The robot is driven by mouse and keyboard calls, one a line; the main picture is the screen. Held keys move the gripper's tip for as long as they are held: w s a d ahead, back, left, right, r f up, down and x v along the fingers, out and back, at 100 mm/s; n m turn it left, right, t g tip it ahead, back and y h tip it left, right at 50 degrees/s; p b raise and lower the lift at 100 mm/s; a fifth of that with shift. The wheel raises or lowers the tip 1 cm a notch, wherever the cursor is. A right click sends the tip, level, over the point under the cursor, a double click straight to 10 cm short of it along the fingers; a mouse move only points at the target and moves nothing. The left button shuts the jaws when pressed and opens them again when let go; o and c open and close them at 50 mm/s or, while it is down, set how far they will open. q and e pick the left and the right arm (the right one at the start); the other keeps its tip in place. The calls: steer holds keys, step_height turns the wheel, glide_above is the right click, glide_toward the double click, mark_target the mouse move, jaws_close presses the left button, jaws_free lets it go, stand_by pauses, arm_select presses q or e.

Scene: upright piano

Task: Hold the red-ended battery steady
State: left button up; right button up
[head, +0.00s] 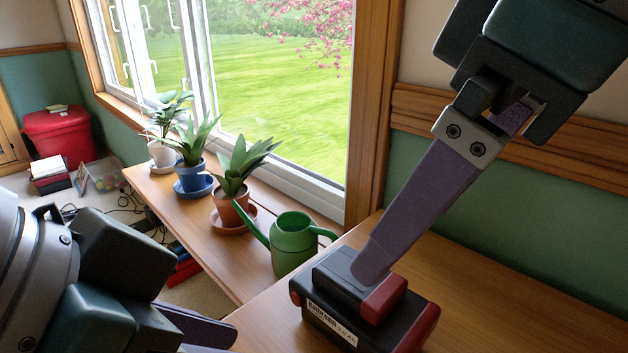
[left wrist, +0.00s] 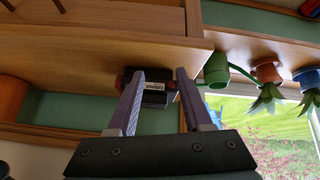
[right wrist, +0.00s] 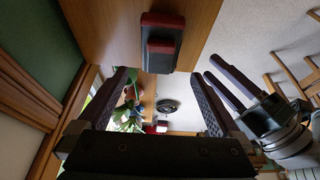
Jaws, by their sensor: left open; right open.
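The black battery with red ends (head: 345,318) lies on the wooden piano top near its left end, label facing me. My left gripper (head: 212,332) is open at the lower left of the head view, apart from the battery. In the left wrist view the battery (left wrist: 155,88) shows between the open fingers (left wrist: 160,76), beyond their tips. My right gripper (head: 370,272) is open; its finger overlaps the battery in the head view, and contact cannot be told. In the right wrist view the battery (right wrist: 160,45) lies ahead of the open fingers (right wrist: 165,78), with nothing between them.
A green watering can (head: 292,243) stands just behind the battery. Several potted plants (head: 232,180) line the wooden sill along the window. A red box (head: 58,132) stands at the far left. The piano top right of the battery (head: 510,310) is clear.

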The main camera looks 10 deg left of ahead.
mark_target(360, 304)
arm_select(q)
steer(key=w+r+m+g, duration=0.1)
steer(key=w+r+m, duration=0.1)
steer(key=r, duration=0.4)
steer(key=shift+w+a+r+y, duration=0.3)
steer(key=shift+w+r+y, duration=0.1)
steer(key=shift+w, duration=0.2)
arm_select(e)
steer(key=x, duration=1)
steer(key=shift+c, duration=0.4)
steer(key=c, duration=1.5)
arm_select(q)
jaws_close()
arm_select(e)
jaws_close()
